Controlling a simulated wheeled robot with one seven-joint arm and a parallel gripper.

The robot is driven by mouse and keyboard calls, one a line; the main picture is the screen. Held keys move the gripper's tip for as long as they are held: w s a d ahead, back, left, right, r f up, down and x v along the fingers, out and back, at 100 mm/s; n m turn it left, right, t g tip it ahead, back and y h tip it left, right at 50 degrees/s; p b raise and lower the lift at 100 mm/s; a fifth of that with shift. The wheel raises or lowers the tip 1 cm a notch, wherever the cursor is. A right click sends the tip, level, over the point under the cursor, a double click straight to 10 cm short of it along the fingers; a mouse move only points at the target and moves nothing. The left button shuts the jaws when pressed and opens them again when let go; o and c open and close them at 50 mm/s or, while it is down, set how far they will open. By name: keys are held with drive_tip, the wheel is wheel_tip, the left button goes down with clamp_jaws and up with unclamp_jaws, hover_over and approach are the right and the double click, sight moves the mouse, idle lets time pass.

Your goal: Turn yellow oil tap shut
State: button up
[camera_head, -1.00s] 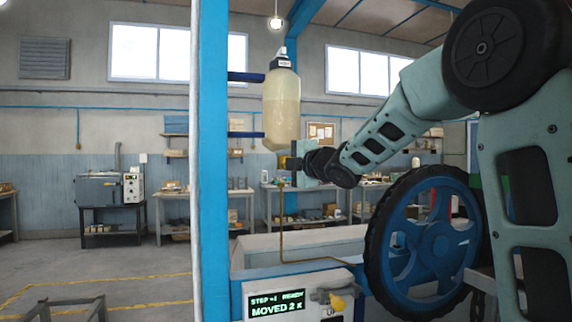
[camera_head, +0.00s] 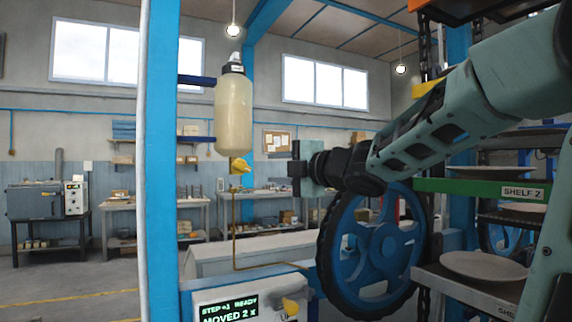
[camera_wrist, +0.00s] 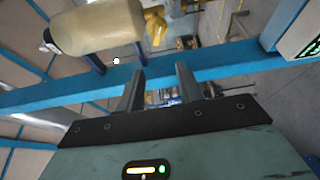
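The yellow oil tap (camera_head: 240,166) sits under the oil bottle (camera_head: 234,108), above a thin brown pipe (camera_head: 234,215). Its yellow handle is small, and I cannot tell from its angle whether it is open or shut. My gripper (camera_head: 297,168) is to the right of the tap, apart from it, at about the same height in the picture. In the wrist view the tap (camera_wrist: 155,27) shows beyond the fingertips, beside the bottle's end (camera_wrist: 100,27). My gripper's two fingers (camera_wrist: 157,72) are apart with nothing between them.
A blue post (camera_head: 163,150) stands left of the bottle. A blue wheel with a dark rim (camera_head: 375,250) is below my arm. A control panel reading "MOVED 2 x" (camera_head: 228,308) is at the bottom. Shelves with plates (camera_head: 485,265) stand at the right.

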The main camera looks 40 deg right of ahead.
drive_tip(key=s+p, duration=0.1)
drive_tip(key=p, duration=0.1)
drive_tip(key=shift+s+d+p, duration=0.2)
drive_tip(key=shift+s+p, duration=0.1)
drive_tip(key=shift+s, duration=0.1)
drive_tip(key=shift+f, duration=0.1)
